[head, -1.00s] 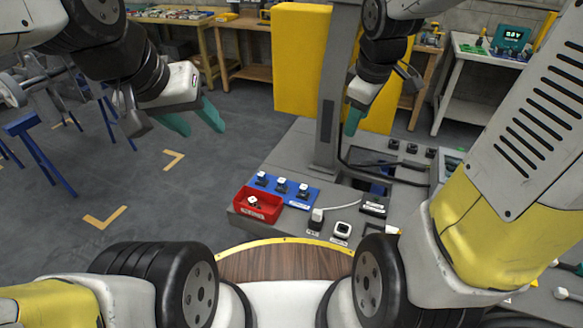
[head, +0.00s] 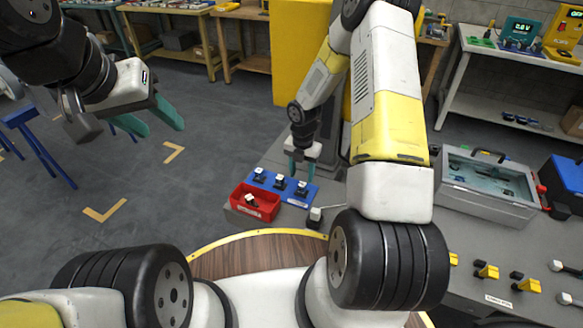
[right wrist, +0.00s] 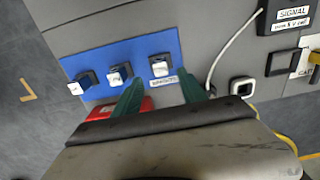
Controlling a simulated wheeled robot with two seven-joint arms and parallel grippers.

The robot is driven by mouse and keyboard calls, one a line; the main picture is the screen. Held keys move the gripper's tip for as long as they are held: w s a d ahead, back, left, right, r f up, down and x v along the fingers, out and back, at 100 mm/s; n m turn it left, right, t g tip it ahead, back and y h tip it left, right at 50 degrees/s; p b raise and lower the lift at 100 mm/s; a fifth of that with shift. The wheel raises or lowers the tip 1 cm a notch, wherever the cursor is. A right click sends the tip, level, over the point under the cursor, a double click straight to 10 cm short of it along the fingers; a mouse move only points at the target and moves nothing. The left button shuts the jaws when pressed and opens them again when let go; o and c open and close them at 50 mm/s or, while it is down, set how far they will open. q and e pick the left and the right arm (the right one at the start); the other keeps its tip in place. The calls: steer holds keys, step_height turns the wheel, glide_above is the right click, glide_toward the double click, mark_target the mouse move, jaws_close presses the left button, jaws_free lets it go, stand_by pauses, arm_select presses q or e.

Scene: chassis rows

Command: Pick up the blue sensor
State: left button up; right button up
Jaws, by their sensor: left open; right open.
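My right gripper (head: 300,165) is open and empty above the plate's right part. In the right wrist view its teal fingers (right wrist: 160,77) are spread below the right block (right wrist: 160,67). My left gripper (head: 165,130) is open and empty over the floor at left.
A red bin (head: 262,213) with a small part inside stands in front of the plate. A white-topped block with a cable (head: 316,214) is right of it. A grey case (head: 490,203) stands on the bench at right. My right arm hides the bench's middle.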

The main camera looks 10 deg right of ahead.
mark_target(302, 184)
step_height(302, 184, down, 7)
steer(key=shift+w+d+r, duration=0.1)
steer(key=shift+r, duration=0.05)
jaws_close()
